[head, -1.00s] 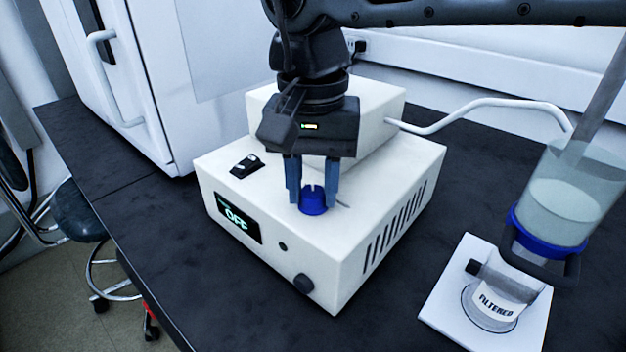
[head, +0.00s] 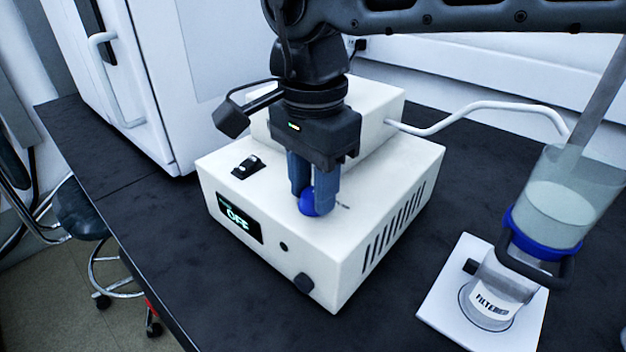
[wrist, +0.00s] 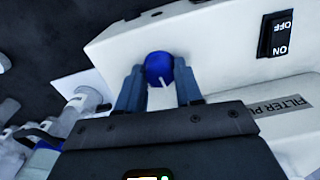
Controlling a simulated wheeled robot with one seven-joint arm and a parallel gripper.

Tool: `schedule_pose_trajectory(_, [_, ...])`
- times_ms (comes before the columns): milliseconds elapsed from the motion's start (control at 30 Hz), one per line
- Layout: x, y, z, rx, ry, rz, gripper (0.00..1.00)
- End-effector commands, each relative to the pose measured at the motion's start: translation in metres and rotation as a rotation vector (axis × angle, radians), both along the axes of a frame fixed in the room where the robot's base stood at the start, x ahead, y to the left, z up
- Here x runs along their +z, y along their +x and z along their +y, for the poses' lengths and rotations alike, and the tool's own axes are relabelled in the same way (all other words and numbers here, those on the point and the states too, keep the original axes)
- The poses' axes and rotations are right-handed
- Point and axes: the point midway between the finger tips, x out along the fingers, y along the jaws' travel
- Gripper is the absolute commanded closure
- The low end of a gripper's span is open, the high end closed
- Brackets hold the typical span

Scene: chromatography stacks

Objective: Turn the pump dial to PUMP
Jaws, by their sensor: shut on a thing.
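The white pump box (head: 334,248) stands on the dark bench. Its blue dial (head: 318,205) is on the top face near the front, and it also shows in the wrist view (wrist: 158,66) with a pale pointer line on it. My gripper (head: 315,200) comes down from above with its two blue fingers on either side of the dial, shut on it. In the wrist view the fingers (wrist: 160,88) flank the dial. The front display (head: 239,219) reads OFF in green. The dial's printed markings are mostly hidden by the fingers.
A black rocker switch (head: 248,166) sits on the box top, marked ON and OFF in the wrist view. A white hose (head: 470,108) runs right to a filter funnel (head: 556,200) on a flask labelled FILTERED. Clear bench lies in front.

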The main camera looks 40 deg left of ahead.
Motion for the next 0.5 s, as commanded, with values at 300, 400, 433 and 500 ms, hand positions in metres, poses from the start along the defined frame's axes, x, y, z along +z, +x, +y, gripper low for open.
schedule_pose_trajectory(300, [0.0013, 0.0012, 0.0004, -0.301, 0.001, -0.003, 0.95])
schedule_pose_trajectory(400, [0.0012, 0.0013, 0.0004, -0.396, 0.001, -0.003, 0.95])
schedule_pose_trajectory(433, [0.0012, 0.0014, 0.0004, -0.424, 0.001, -0.003, 0.95])
schedule_pose_trajectory(500, [0.0012, 0.0015, 0.0002, -0.489, 0.001, -0.004, 0.95])
